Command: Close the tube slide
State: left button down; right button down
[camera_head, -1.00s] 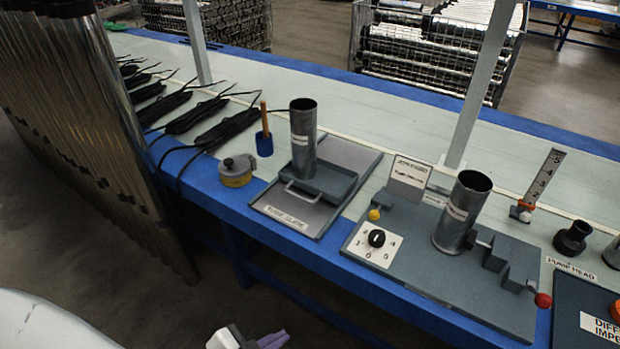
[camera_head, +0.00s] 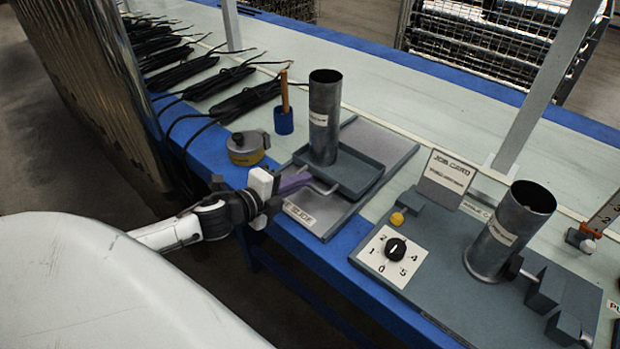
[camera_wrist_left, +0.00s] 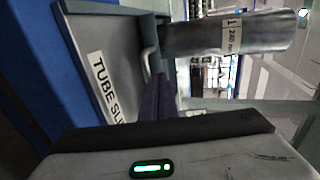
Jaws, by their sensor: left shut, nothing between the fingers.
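The tube slide is a grey base plate (camera_head: 385,148) with a "TUBE SLIDE" label, and a darker shallow tray (camera_head: 361,176) on it. A metal tube (camera_head: 324,118) stands upright in the tray. The tray's thin metal handle (camera_head: 326,190) faces the table's front edge; bare plate shows behind the tray. My left gripper (camera_head: 307,178), with purple fingers, is shut and empty, its tips right at the handle. In the left wrist view the fingers (camera_wrist_left: 156,100) are beside the handle (camera_wrist_left: 148,62); I cannot tell whether they touch. My right gripper is not in view.
A yellow-grey round device (camera_head: 247,148) and a blue holder (camera_head: 284,122) stand left of the slide. A station with a dial (camera_head: 396,248) and another tube (camera_head: 510,230) stands to the right. Black cables lie at the back left.

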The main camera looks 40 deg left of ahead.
aim_at(320, 172)
pick_arm(q)
jog(key=x, duration=0.3)
jog(key=shift+w+f, duration=0.1)
jog(key=shift+w, duration=0.1)
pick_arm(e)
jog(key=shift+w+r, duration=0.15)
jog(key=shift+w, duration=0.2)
